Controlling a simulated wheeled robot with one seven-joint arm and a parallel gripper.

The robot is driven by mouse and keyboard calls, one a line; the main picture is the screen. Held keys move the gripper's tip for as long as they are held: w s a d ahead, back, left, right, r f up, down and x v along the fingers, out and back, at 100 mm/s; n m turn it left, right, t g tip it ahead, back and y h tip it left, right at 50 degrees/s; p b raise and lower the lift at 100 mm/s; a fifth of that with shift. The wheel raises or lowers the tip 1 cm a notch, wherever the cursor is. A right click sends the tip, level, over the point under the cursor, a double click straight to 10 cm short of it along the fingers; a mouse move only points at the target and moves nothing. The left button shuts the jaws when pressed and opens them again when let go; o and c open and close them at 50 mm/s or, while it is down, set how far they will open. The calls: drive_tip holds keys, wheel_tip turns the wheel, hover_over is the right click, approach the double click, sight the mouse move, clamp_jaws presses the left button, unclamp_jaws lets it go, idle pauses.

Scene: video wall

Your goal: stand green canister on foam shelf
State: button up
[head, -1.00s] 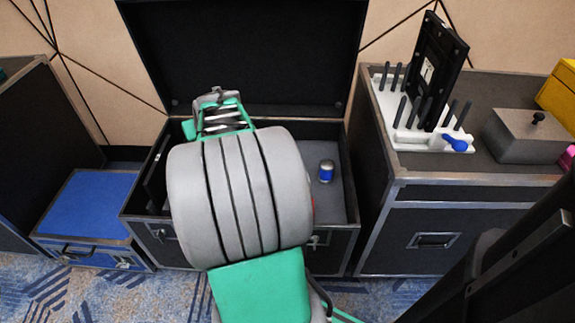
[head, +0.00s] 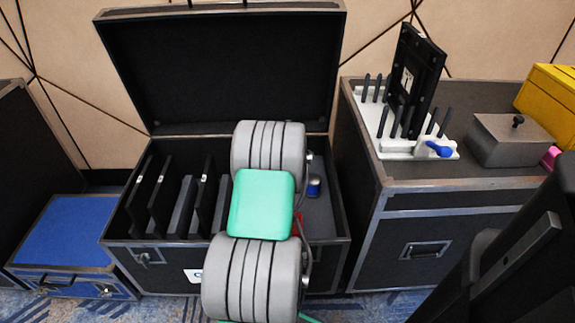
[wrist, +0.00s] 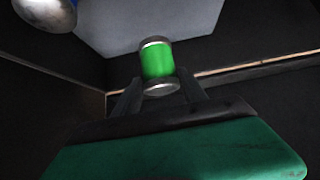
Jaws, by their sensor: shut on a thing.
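The green canister (wrist: 157,62), with grey metal ends, shows in the wrist view between the fingertips of my gripper (wrist: 159,80). My gripper is shut on it. A light grey panel, which looks like the foam shelf (wrist: 120,22), lies beyond the canister; I cannot tell whether they touch. In the head view a grey foam surface (head: 318,214) shows at the right inside the open black case. My arm hides my gripper and the green canister there.
A blue canister (head: 314,187) stands on the grey surface; its metal end (wrist: 45,14) is close by in the wrist view. Upright dark dividers (head: 158,195) fill the case's left part. The case's walls and open lid (head: 225,70) surround the space. A second case (head: 400,215) stands right.

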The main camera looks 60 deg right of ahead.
drive_tip(key=x, duration=0.3)
drive_tip(key=b+x, duration=0.1)
drive_tip(key=x, duration=0.1)
drive_tip(key=shift+s+a+f, duration=0.15)
drive_tip(key=shift+s+f, duration=0.2)
drive_tip(key=shift+f, duration=0.15)
drive_tip(key=shift+d+f+b, duration=0.2)
drive_tip(key=shift+f+b, duration=0.3)
drive_tip(key=shift+f, duration=1.1)
drive_tip(key=shift+f, duration=0.15)
drive_tip(key=shift+f, duration=0.15)
drive_tip(key=o, duration=1.5)
